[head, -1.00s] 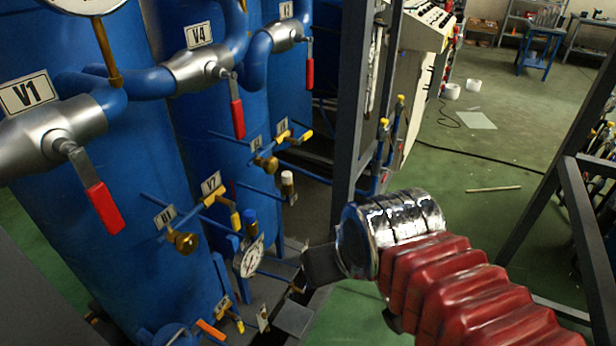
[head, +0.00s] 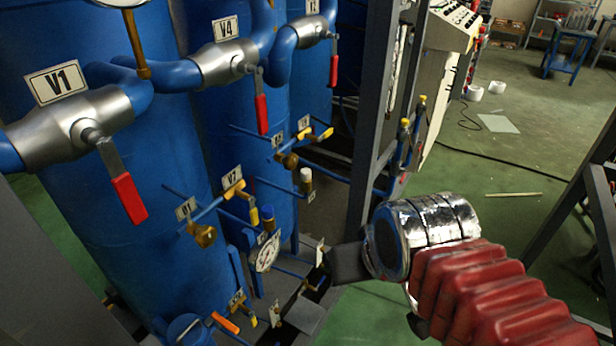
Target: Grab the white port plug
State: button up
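The white port plug (head: 306,175) is a small white cap on a short upright brass-coloured fitting. The fitting is at the end of a thin blue pipe in front of the blue tanks. My gripper (head: 322,278) is below and slightly right of the plug in the picture, clearly apart from it. It sits at the end of my arm with the red bellows and shiny metal cuff. Its fingers are small, dark and hard to separate from the dark parts behind, so I cannot tell their opening. Nothing held is visible.
A blue-capped fitting (head: 268,216) and a round gauge (head: 267,252) stand left of my gripper. Yellow-handled valves and thin pipes crowd around the plug. A dark upright frame post (head: 372,130) rises to the right of the plug. Green floor (head: 480,170) is open farther right.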

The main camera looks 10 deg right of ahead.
aim_at(305, 173)
jog(key=z, duration=0.05)
jog(key=k, duration=1.3)
jog(key=u, duration=1)
jog(key=i, duration=1)
jog(key=u, duration=0.05)
